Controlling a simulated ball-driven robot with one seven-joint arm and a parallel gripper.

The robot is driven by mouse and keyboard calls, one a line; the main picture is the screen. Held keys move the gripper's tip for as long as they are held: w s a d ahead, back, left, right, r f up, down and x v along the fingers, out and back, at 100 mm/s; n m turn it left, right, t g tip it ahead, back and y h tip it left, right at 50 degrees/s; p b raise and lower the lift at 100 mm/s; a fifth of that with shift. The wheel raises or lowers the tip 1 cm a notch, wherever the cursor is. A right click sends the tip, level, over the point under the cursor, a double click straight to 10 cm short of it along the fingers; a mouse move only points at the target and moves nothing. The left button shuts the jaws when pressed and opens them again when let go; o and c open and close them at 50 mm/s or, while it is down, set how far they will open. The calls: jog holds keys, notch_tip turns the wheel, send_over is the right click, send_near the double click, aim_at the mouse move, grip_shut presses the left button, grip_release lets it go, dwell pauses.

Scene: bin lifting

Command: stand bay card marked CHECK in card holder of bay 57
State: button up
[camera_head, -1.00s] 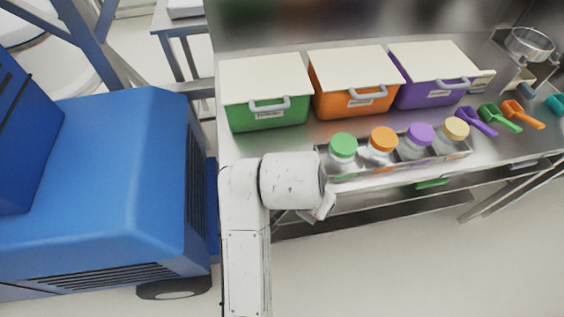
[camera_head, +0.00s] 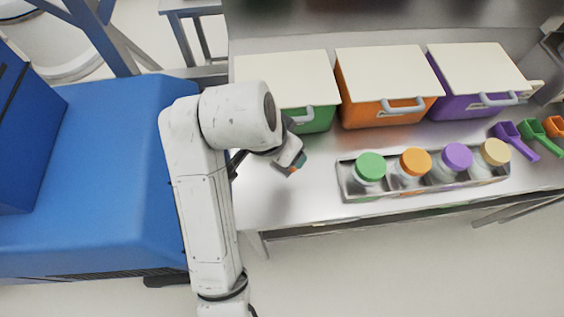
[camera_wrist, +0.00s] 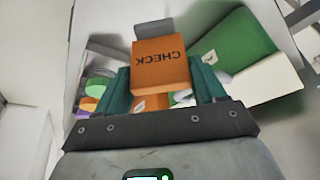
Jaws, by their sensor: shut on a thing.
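My gripper (camera_head: 296,164) is shut on an orange card marked CHECK (camera_wrist: 161,72). In the wrist view the card stands between the teal fingers, its lettering upside down. In the head view the gripper hangs over the counter's left part, in front of the green bin (camera_head: 318,120) and left of the jar tray; only a tiny orange spot shows at its tip. The green bin also shows at the right of the wrist view (camera_wrist: 237,45). I cannot make out any bay number or the card holder of bay 57.
An orange bin (camera_head: 365,110) and a purple bin (camera_head: 462,103) stand right of the green one, all lidded. A metal tray (camera_head: 350,184) holds several jars with coloured lids. Scoops (camera_head: 515,140) lie at the right. The counter (camera_head: 262,205) is bare left of the tray.

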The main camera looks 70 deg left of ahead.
aim_at(283, 169)
notch_tip(283, 169, down, 8)
jog(key=shift+f+p, duration=0.15)
jog(key=shift+p, duration=0.3)
jog(key=shift+f, duration=0.1)
jog(key=o, duration=1.3)
jog(key=shift+o, duration=0.2)
jog(key=v, duration=0.7)
jog(key=shift+r+b, duration=0.35)
jog(key=shift+b, duration=0.05)
jog(key=shift+s, duration=0.1)
